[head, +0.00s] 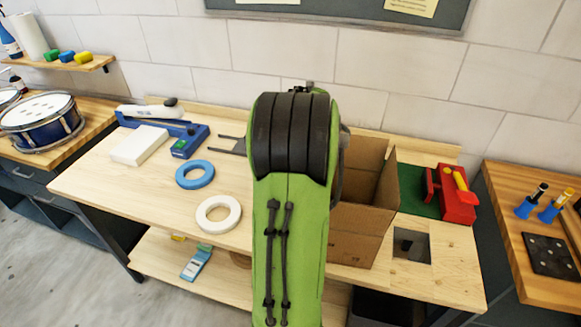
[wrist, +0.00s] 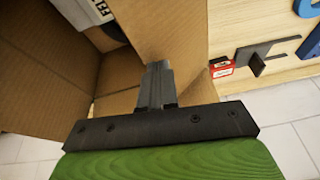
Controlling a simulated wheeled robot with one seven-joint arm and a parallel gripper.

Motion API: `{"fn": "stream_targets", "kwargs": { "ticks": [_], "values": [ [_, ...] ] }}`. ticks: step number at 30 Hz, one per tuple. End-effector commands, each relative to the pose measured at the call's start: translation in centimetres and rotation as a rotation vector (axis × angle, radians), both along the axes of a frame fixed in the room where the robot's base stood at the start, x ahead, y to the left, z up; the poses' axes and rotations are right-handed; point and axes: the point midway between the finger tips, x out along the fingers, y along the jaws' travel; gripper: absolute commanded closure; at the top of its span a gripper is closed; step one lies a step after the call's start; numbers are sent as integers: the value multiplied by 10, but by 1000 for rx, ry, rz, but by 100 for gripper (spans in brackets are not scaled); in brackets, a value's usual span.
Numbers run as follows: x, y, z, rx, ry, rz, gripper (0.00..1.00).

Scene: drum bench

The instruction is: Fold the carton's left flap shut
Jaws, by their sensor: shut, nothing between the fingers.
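The open brown carton (head: 360,235) stands on the bench right of my green arm in the head view; its left side and left flap are hidden behind the arm. A cardboard panel (wrist: 172,30), seemingly the left flap, stands up between the inside and the bench. My gripper (wrist: 157,72) is shut and empty, its fingertips over this panel; I cannot tell whether they touch it. The head view hides the fingers.
Left of the arm lie a white ring (head: 218,226), a blue ring (head: 181,180), a white block (head: 139,146) and a grey bracket (head: 232,146). A red tool holder (head: 457,207) stands right of the carton, near a square cutout (head: 411,246). The bench's front left is clear.

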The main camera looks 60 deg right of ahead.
Motion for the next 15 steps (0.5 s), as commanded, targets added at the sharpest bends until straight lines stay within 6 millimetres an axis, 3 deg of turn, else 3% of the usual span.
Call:
{"fn": "stream_targets", "kwargs": {
  "ticks": [15],
  "values": [
    [-25,-6,-29,-1,6,6,100]
  ]
}}
